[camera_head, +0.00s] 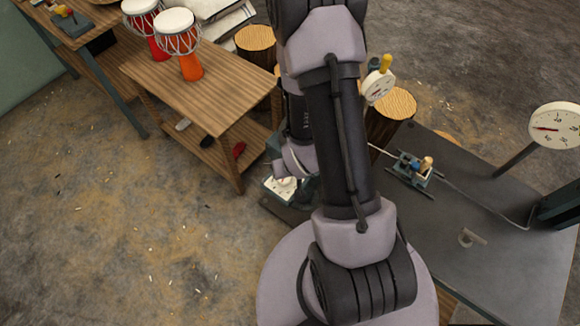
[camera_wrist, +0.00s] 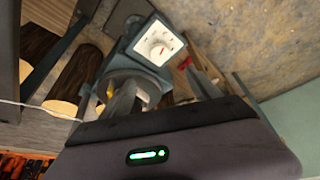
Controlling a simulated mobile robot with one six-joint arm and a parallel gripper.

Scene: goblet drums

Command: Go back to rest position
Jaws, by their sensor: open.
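My arm (camera_head: 340,140) rises through the middle of the head view and hides much behind it. My gripper (camera_wrist: 160,82) shows in the wrist view with its two fingers spread apart and nothing held between them. Beyond the fingers is a grey device with a white dial panel (camera_wrist: 160,46). A white dial panel also shows beside my arm in the head view (camera_head: 282,188). I cannot make out the gripper in the head view. Two goblet drums with white heads, one orange (camera_head: 190,66) and one red (camera_head: 157,46), stand on a wooden table (camera_head: 215,98) at upper left.
A dark workbench (camera_head: 505,260) fills the right side, with a small clamp-like fixture (camera_head: 412,170) and a large round dial (camera_head: 555,125) on a post. Cut logs (camera_head: 396,102) stand behind it. The floor (camera_head: 120,240) at lower left is open, with scattered chips.

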